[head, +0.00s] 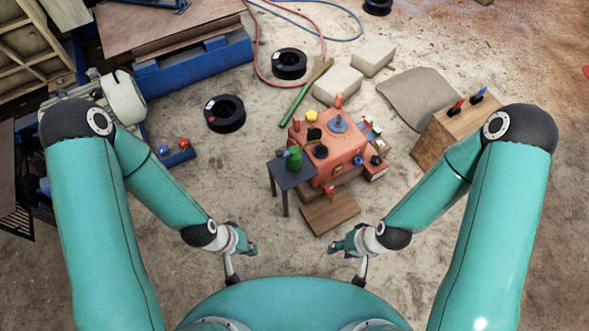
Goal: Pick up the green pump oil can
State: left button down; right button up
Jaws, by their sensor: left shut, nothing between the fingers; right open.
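The green pump oil can (294,159) stands upright on a small dark grey table (279,178), beside the orange-red machine. A small dark part shows at its top left. My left gripper (253,250) is below and to the left of the table in the picture, shut and empty, apart from the can. My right gripper (337,247) is below and to the right of the table, open and empty, also apart from the can. Both grippers are small in the view, so finger detail is hard to make out.
The orange-red machine (344,158) stands right of the can, with a wooden board (329,212) in front. A wooden box with levers (440,138) stands further right. Black spools (225,113), pale blocks (338,85) and hoses lie behind. Floor between my arms and the table is clear.

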aim_at(293, 156)
jog(key=u, duration=0.75)
jog(key=i, duration=0.55)
jog(key=u, duration=0.1)
